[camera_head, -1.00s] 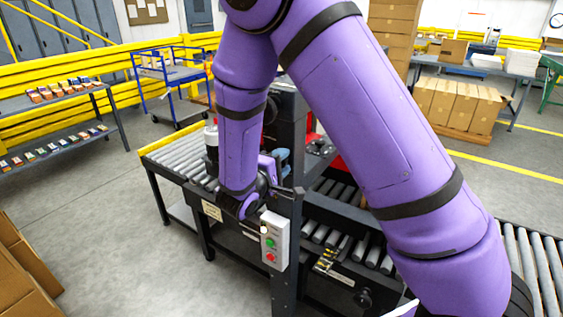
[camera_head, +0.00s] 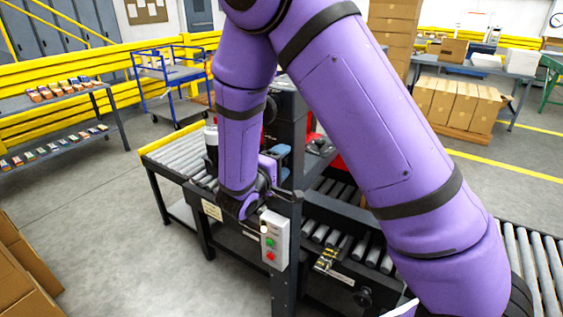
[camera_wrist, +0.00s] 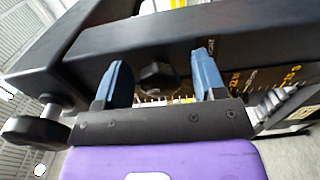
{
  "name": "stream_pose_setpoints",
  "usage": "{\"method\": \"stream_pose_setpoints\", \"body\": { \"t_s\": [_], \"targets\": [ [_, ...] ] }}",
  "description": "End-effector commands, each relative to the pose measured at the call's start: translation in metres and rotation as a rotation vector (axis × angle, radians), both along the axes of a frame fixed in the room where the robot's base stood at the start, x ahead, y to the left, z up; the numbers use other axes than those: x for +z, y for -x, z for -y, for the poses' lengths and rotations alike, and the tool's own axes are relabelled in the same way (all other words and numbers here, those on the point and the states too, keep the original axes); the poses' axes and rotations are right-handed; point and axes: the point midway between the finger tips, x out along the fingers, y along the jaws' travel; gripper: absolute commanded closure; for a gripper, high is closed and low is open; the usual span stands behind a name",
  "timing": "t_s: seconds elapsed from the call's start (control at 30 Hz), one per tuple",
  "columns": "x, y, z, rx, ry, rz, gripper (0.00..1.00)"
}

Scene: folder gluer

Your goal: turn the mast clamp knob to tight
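In the wrist view a dark, lobed knob (camera_wrist: 158,80) sits on the face of a black beam, between the two blue fingers of my gripper (camera_wrist: 161,64). I take it for the mast clamp knob. The fingers stand apart, one on each side, with a small gap to the knob on both sides. A small white label, partly hidden and seeming to read "TIGHT", is by the right finger. In the head view my gripper (camera_head: 281,156) is at the black mast (camera_head: 287,115), and my arm hides the knob there.
A second black knob (camera_wrist: 32,130) on a shaft is at the left of the wrist view. A yellow-marked scale (camera_wrist: 240,77) is at the right. In the head view a push-button box (camera_head: 274,240) stands just below my wrist, beside the roller conveyor (camera_head: 180,160).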

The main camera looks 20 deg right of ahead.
Motion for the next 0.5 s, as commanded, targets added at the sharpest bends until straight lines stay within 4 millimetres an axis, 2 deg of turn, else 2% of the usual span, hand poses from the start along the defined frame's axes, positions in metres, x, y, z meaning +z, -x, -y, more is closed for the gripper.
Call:
{"method": "stream_pose_setpoints", "body": {
  "t_s": [0.27,0.5],
  "targets": [
    [0.000,0.002,-0.004,0.001,-0.001,0.001,0.36],
    [0.000,0.024,-0.035,0.004,-0.001,0.001,0.36]
  ]
}}
